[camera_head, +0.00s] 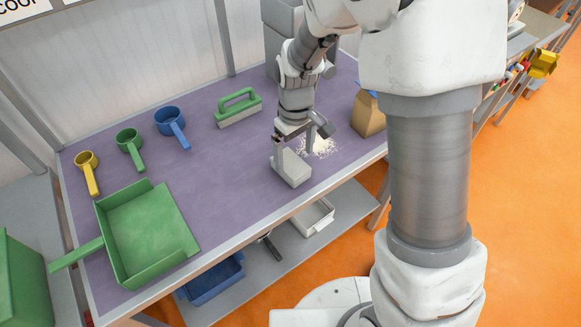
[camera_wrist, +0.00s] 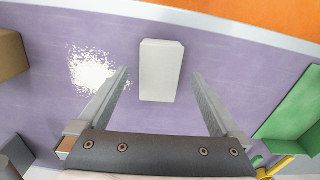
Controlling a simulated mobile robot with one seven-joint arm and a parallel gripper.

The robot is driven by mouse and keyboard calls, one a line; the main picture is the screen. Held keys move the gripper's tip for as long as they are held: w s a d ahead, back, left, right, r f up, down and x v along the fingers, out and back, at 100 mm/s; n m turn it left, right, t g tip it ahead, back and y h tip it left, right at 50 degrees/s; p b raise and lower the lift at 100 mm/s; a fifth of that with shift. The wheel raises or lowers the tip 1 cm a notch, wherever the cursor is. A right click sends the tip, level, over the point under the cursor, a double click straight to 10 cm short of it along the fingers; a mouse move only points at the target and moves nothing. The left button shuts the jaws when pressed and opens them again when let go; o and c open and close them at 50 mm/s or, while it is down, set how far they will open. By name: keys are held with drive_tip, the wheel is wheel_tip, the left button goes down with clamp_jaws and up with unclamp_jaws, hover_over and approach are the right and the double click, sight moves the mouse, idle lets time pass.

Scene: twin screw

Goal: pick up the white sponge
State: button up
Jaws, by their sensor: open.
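The white sponge (camera_head: 292,172) is a pale rectangular block lying on the purple table top near its front edge. In the wrist view the sponge (camera_wrist: 161,70) shows between the lines of my two fingers, with purple gaps on both sides. My gripper (camera_head: 293,153) is open over the sponge in the head view, pointing down. In the wrist view the fingers of my gripper (camera_wrist: 160,76) are spread wide and hold nothing. I cannot tell how high the fingertips are above the table.
White crumbs (camera_head: 320,145) lie just right of the sponge, with a brown bag (camera_head: 368,115) beyond. A green-handled brush (camera_head: 238,108) lies behind. A green dustpan (camera_head: 147,235) and blue, green and yellow scoops lie to the left. The purple table (camera_head: 225,165) is clear between dustpan and sponge.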

sight(296, 167)
drive_tip(key=f, duration=0.2)
drive_tip(key=f+b, duration=0.1)
drive_tip(key=f, duration=0.2)
drive_tip(key=shift+s+d+f, duration=0.15)
drive_tip(key=shift+s, duration=0.05)
drive_tip(key=shift+c, duration=0.2)
drive_tip(key=c, duration=1.2)
